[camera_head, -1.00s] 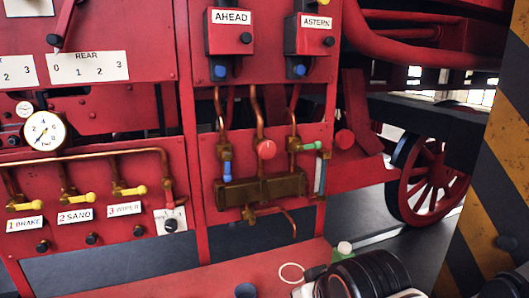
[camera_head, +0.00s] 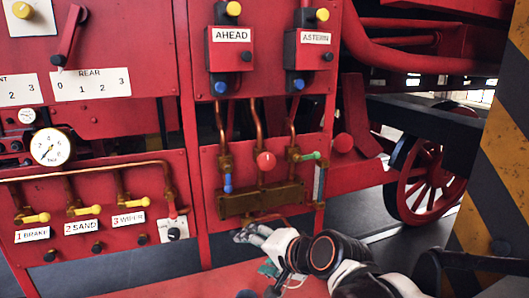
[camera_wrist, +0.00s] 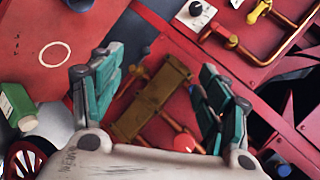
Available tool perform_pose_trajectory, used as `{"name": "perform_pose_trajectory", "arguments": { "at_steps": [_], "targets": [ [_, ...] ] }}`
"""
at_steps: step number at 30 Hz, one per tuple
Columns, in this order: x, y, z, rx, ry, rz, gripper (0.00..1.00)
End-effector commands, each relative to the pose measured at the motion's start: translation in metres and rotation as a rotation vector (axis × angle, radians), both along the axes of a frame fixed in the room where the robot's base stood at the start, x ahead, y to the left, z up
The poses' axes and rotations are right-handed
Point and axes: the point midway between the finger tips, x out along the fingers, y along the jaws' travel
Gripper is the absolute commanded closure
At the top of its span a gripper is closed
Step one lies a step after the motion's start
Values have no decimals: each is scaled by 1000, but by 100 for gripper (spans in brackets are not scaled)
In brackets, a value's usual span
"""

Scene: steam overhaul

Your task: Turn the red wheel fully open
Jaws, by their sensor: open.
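The red wheel (camera_head: 265,160) is a small round handwheel on the middle copper pipe, just above the brass manifold (camera_head: 262,199). In the wrist view it shows as a red disc (camera_wrist: 184,143) near the palm, partly hidden by the gripper's body. My gripper (camera_head: 250,232) is below the manifold in the head view, apart from the wheel. In the wrist view its two teal-padded fingers (camera_wrist: 146,75) are spread wide, with the brass manifold visible between them. Nothing is held.
A blue-handled valve (camera_head: 227,182) and a green-handled one (camera_head: 311,156) flank the wheel closely. A pressure gauge (camera_head: 50,147) and yellow levers (camera_head: 85,210) are at left. A red bench (camera_head: 190,284) lies below.

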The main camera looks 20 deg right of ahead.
Motion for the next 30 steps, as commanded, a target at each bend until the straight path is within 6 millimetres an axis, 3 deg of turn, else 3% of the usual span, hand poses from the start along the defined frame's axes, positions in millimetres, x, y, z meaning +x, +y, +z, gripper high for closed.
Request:
{"name": "perform_pose_trajectory", "arguments": {
  "at_steps": [1, 8, 15, 22, 30],
  "targets": [
    [15, -1, 16, 106, -11, -56, 31],
    [69, -15, 58, 665, -44, -318, 31],
    [107, -56, 89, 1271, -52, -556, 31],
    [123, -97, 97, 1743, -43, -708, 31],
    [129, -111, 94, 1917, -33, -753, 31]
  ]
}}
